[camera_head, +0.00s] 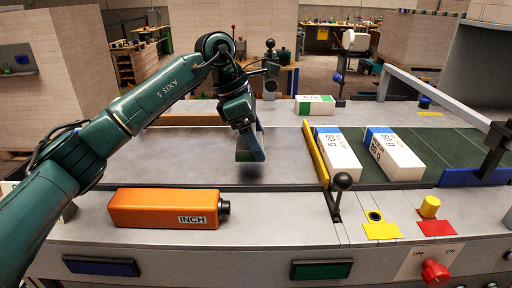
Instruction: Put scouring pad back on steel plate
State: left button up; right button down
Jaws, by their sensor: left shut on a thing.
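My left gripper (250,152) points down over the grey steel plate (190,157), left of the yellow bar. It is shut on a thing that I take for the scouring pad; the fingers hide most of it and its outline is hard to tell. A dark shadow lies on the plate just below the fingertips, so the gripper appears to be a little above the surface. My right gripper is not in view.
An orange INCH box (150,207) lies in front. Right of the yellow bar (316,157), two white-and-blue reams (395,158) lie on the green belt (445,145). A black-knobbed lever (341,182) stands at the front. A green-and-white ream (314,105) lies behind.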

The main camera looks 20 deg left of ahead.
pick_arm(q)
jog(key=shift+f, duration=1.65)
jog(key=o, duration=1)
jog(key=shift+f, duration=0.1)
jog(key=shift+r+p, duration=0.25)
jog(key=shift+p, duration=0.1)
jog(key=b+v, duration=0.1)
jog(key=v, duration=1.1)
jog(key=shift+f+b, duration=0.1)
jog(key=shift+b, duration=0.2)
jog(key=shift+f, duration=0.1)
